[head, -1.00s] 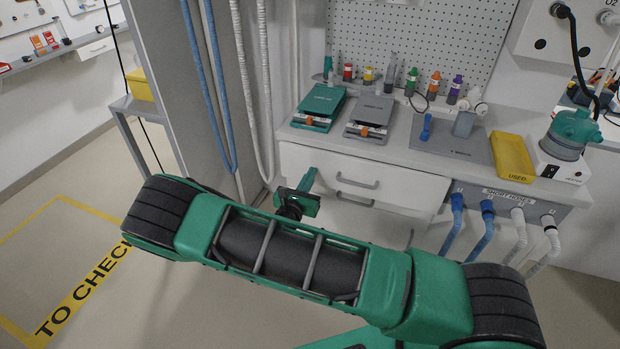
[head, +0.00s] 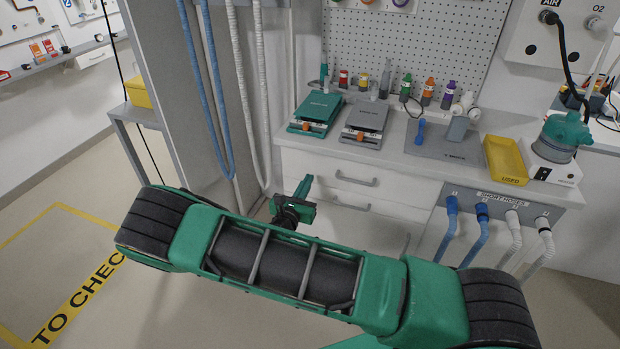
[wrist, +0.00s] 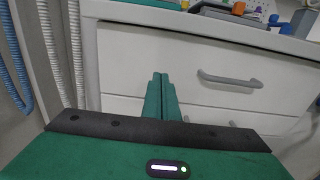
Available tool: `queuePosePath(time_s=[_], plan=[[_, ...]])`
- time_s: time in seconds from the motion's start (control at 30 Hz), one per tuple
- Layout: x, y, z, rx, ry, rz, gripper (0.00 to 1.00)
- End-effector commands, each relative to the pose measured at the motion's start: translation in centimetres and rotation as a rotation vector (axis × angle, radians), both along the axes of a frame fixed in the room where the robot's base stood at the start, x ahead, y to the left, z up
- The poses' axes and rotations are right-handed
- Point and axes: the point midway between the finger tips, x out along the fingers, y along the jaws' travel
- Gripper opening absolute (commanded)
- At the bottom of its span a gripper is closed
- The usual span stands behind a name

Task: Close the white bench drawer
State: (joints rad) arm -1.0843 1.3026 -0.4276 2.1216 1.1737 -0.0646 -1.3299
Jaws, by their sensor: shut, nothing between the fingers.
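The white bench drawer (head: 322,169) is the upper of two white fronts under the grey benchtop, with a grey bar handle (head: 355,181). In the wrist view its front (wrist: 180,60) fills the middle, with the handle (wrist: 230,79) right of my fingers. I cannot tell how far it stands out. The lower drawer's handle (head: 350,206) shows below, its front partly hidden by my arm. My gripper (head: 306,183) is shut and empty, its fingers pointing at the left part of the drawer fronts. In the wrist view the fingertips (wrist: 160,76) overlap the upper front; contact is unclear.
On the benchtop (head: 400,160) stand a teal scale (head: 316,112), a grey scale (head: 366,122) and a yellow tray (head: 505,160). Blue and white hoses (head: 452,225) hang at right. A grey post with hanging tubes (head: 210,90) stands left of the drawers. Open floor lies at left.

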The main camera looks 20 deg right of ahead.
Motion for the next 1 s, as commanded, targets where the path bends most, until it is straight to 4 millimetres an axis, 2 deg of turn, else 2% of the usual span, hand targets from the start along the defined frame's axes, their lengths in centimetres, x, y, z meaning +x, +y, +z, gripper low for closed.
queuePosePath(time_s=[0.03,0.1,0.4,0.7,0.77,0.87,1.0], plan=[[-1.0,1.1,-0.1,0.002,0.002,0.008,0.00],[-2.2,1.9,-0.1,0.003,0.002,0.007,0.00],[-6.3,4.5,-0.1,0.002,0.002,-0.001,0.00],[-7.4,5.2,-0.1,0.002,0.003,-0.004,0.00],[-7.4,5.0,0.0,0.010,0.001,-0.012,0.00],[-7.4,3.7,0.5,0.057,-0.008,-0.060,0.00],[-7.8,-0.4,1.8,0.202,-0.042,-0.210,0.00]])
